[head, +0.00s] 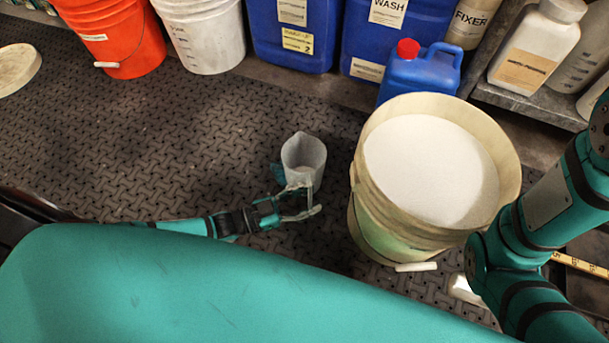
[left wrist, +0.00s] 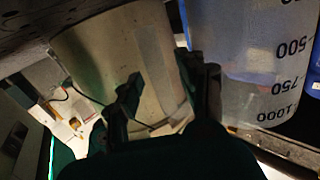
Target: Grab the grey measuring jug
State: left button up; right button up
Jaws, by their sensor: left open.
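The grey measuring jug (head: 303,153) is a translucent open cup near the middle of the head view, left of the big cream bucket. In the left wrist view the jug (left wrist: 255,70), with dark marks such as 500, 750 and 1000, fills the right side. My left gripper (head: 311,200) is open close beside the jug. In the left wrist view its fingers (left wrist: 165,85) have the jug to the right of the right finger, not between them. Whether a finger touches it I cannot tell. My right arm shows at the right, its gripper out of view.
A cream bucket (head: 375,215) of white powder stands right of the jug; it also shows behind my fingers (left wrist: 110,60). Behind are an orange bucket (head: 125,35), a white bucket (head: 208,40), blue containers and a small red-capped blue jug (head: 420,75).

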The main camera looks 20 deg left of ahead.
pick_arm(q)
jog(key=shift+w+d, duration=0.3)
jog(key=shift+d, duration=0.05)
jog(key=shift+c, duration=0.4)
grip_shut()
jog(key=shift+r, duration=0.1)
